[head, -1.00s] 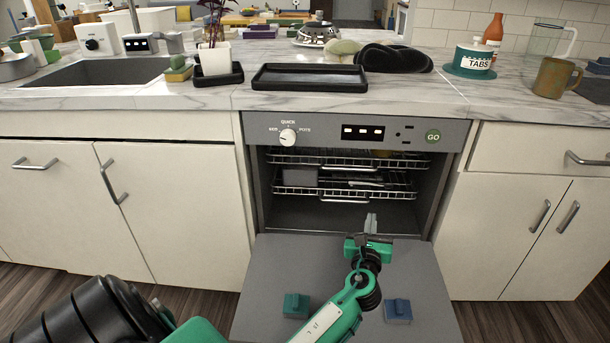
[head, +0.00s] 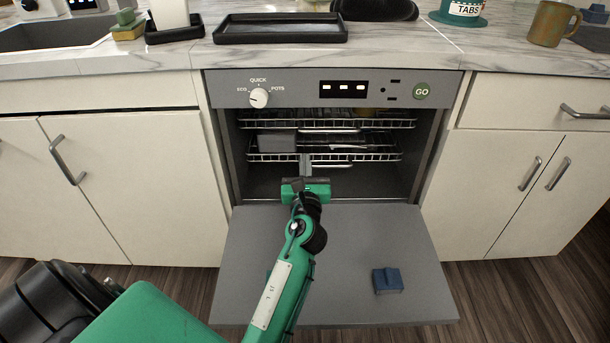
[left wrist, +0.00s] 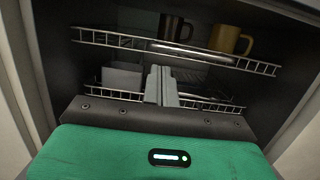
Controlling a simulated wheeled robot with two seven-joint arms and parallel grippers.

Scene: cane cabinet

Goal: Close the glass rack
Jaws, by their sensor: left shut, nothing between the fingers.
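The dishwasher (head: 340,95) stands open, its grey door (head: 335,240) lowered flat. Inside are an upper wire rack (head: 385,124) and a lower wire rack (head: 375,157), each with a front handle. In the left wrist view the upper rack (left wrist: 235,62) holds a yellow mug (left wrist: 232,40) and a dark striped cup (left wrist: 175,27). The lower rack holds a grey box (head: 277,141). I cannot tell which is the glass rack or how far each is out. My left gripper (head: 306,165) is shut and empty, its fingers overlapping the lower rack's front; contact is unclear. My right gripper is out of view.
A blue tablet-like block (head: 388,280) is on the open door. The counter above holds a black tray (head: 280,28) and a brown mug (head: 550,24). Closed cabinets (head: 130,190) flank the dishwasher on both sides.

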